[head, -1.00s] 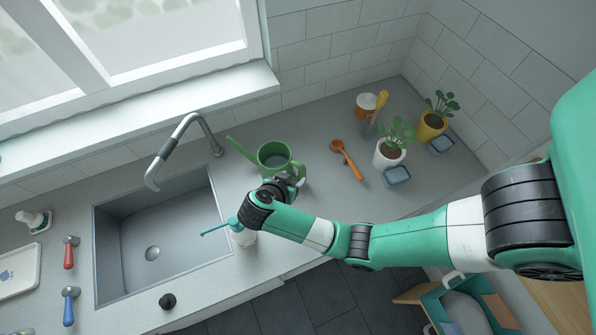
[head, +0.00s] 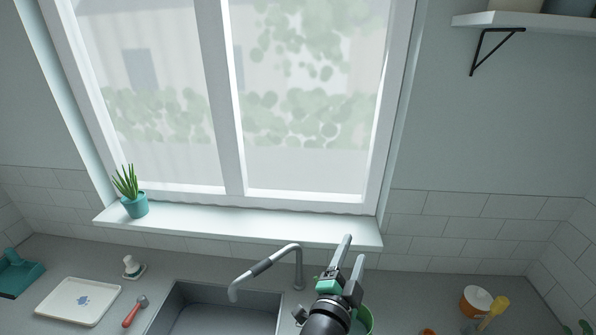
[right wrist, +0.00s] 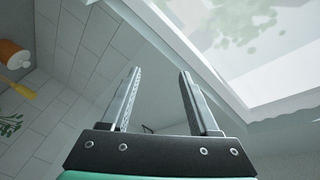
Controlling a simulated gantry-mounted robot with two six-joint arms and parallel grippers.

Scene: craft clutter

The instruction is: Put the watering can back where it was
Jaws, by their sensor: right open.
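The green watering can (head: 365,319) shows only in part at the bottom of the head view, on the counter right of the sink. My right gripper and forearm cover much of it, so its spout and handle cannot be made out. My right gripper (head: 354,249) is raised in front of the wall under the window, its fingers pointing up. In the right wrist view, the right gripper (right wrist: 160,73) is open, with nothing between its fingers. The watering can is not seen in that view. My left gripper is not in view.
The tap (head: 268,265) and sink (head: 215,312) lie left of my right gripper. The windowsill (head: 240,224) holds a potted plant (head: 134,205) at its left end. An orange and white pot (head: 474,300) stands on the right counter. A shelf (head: 535,20) juts out top right.

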